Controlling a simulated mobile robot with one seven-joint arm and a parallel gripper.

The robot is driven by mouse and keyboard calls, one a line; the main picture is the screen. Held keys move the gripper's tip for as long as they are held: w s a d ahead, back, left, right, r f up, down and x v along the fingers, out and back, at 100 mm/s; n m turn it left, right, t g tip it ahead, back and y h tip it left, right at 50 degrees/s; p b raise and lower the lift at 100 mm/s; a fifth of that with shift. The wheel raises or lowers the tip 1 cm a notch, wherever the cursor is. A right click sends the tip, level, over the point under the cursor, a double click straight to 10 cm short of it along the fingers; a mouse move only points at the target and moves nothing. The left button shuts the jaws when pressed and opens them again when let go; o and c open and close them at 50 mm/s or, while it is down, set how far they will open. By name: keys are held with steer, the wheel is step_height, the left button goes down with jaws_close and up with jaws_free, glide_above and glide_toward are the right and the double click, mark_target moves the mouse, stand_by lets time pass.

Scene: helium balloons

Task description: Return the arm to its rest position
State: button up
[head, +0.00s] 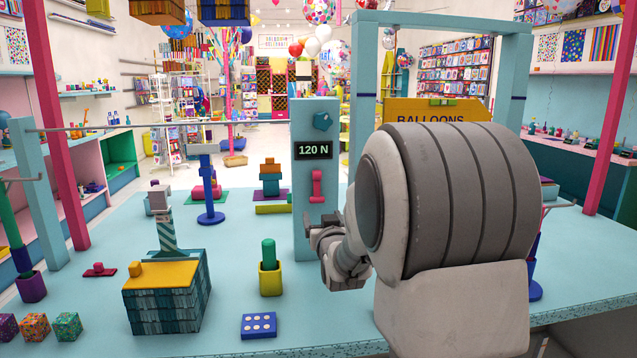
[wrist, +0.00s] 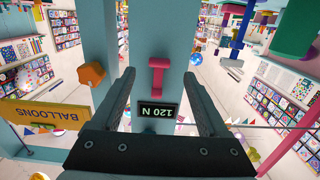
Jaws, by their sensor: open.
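My arm (head: 450,200) reaches in from the right of the head view, its large grey-white link covering much of the table's right side. My gripper (head: 322,238) is at the front of a light-blue post, below a pink handle (head: 317,186) and the "120 N" display (head: 313,150). In the wrist view my gripper (wrist: 158,88) is open, with two dark fingers apart and nothing between them. The pink handle (wrist: 158,76) and the upside-down display (wrist: 158,112) show beyond the gap between the fingers. I cannot tell whether the fingers touch the post.
On the blue table (head: 230,305) stand a yellow-topped box (head: 165,300), a yellow cup with a green peg (head: 270,280) and a blue dotted block (head: 259,326). A blue stand (head: 211,190) is behind. A blue frame (head: 365,80) rises beside the post, near an orange BALLOONS box (head: 430,110).

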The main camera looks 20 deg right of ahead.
stand_by(0.3)
steer(key=s+a+n+g+y, duration=0.25)
steer(key=s+a+g, duration=0.35)
steer(key=s+a, duration=0.7)
steer(key=s+a+f+g+y, duration=0.1)
steer(key=s+a+f+g, duration=0.15)
steer(key=s, duration=0.85)
steer(key=s+a+f+g+y, duration=0.1)
steer(key=s+a+f+g, duration=0.15)
steer(key=s, duration=0.85)
step_height(320, 180, up, 15)
steer(key=p, duration=1.5)
steer(key=shift+d+r+n, duration=0.2)
steer(key=shift+d+n, duration=0.15)
steer(key=shift+d, duration=0.05)
